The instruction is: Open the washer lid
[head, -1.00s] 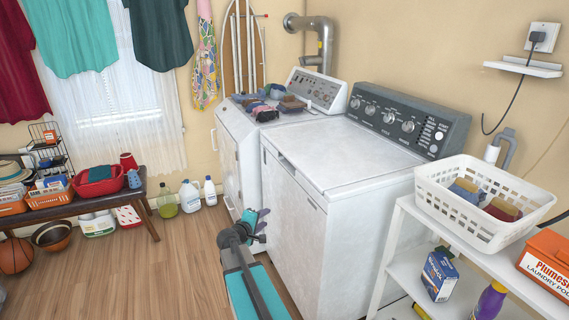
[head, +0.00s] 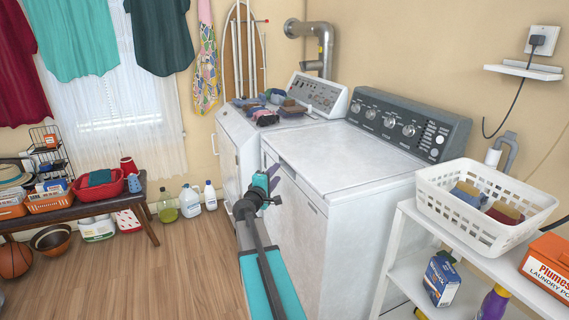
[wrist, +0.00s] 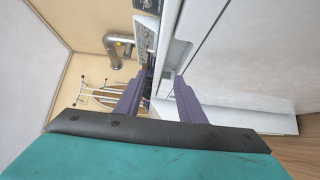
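The washer (head: 345,200) is the near white top-loader with a dark grey control panel (head: 408,122). Its flat white lid (head: 345,155) is shut, with a dark notch along the front edge. My gripper (head: 272,180) is in front of the washer's front left top corner, near the height of the lid edge. In the wrist view my gripper (wrist: 158,98) has its two purple fingers apart with nothing held between them. White machine edges show just beyond the fingertips; I cannot tell whether they touch.
A second white machine (head: 232,150) with clothes on top stands left of the washer. A white shelf (head: 405,212) with a basket (head: 455,215) stands close on the right. Bottles (head: 190,200) and a bench (head: 150,225) are at the left. Wooden floor is clear in front.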

